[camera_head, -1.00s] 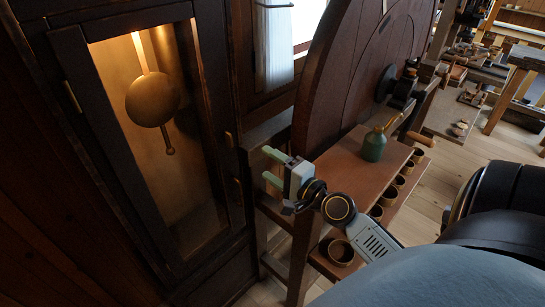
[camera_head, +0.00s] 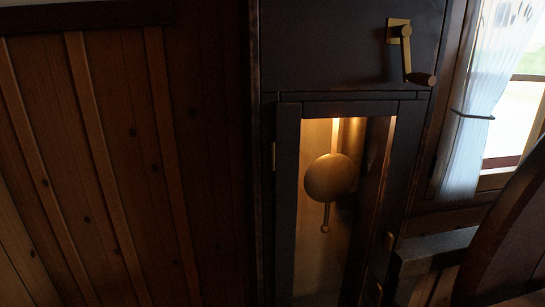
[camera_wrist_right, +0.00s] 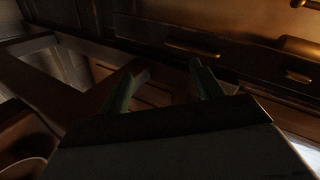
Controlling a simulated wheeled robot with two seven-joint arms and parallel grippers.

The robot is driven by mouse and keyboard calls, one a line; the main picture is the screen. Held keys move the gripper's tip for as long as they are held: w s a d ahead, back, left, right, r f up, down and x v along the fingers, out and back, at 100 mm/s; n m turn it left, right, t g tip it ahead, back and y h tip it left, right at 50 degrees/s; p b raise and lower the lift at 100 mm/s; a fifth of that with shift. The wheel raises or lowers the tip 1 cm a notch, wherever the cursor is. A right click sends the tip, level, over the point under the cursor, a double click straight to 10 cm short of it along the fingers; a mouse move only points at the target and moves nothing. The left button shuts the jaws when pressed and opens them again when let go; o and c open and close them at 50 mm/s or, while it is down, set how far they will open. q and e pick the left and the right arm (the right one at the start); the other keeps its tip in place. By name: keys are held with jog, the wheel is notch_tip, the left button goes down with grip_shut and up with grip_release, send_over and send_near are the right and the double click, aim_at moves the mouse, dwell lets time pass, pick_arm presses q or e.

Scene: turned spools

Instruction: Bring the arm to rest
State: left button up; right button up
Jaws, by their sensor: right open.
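My right gripper (camera_wrist_right: 165,82) shows in the right wrist view. Its two greenish fingers stand apart with nothing between them. Dark wooden furniture with brass handles lies beyond the fingertips, and I cannot tell how far off it is. Neither arm shows in the head view. My left gripper is in neither view.
A tall dark clock case (camera_head: 289,200) with a glass door, a brass pendulum (camera_head: 330,177) and a crank handle (camera_head: 406,55) stands ahead. A plank wall (camera_head: 90,170) is on the left. A curtained window (camera_head: 490,90) and a round dark wooden edge (camera_head: 510,240) are on the right.

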jog(key=s+a+f+n+g+b, duration=0.1)
jog(key=s+a+f+n+g, duration=0.1)
jog(key=s+f, duration=0.45)
jog(key=s+a+f+n+g+b, duration=0.1)
jog(key=s+a+f+n+g, duration=0.15)
jog(key=f, duration=0.65)
jog(key=s+a+f+n+g, duration=0.1)
jog(key=s+f+n+g, duration=0.1)
jog(key=s+f, duration=0.45)
jog(key=s+a+f+n+g+b, duration=0.1)
jog(key=s+a+f+n+g, duration=0.1)
jog(key=s+f+n, duration=0.2)
jog(key=s+a+f+n+g+b, duration=0.1)
jog(key=s+f+n, duration=0.4)
jog(key=s+f, duration=0.5)
jog(key=s+a+g, duration=0.1)
jog(key=s+g, duration=0.1)
jog(key=s, duration=0.4)
jog(key=shift+a+f+g+b, duration=0.2)
jog(key=shift+f+g+b, duration=0.05)
jog(key=shift+g+b, duration=0.15)
jog(key=shift+s, duration=0.1)
jog(key=shift+c, duration=0.4)
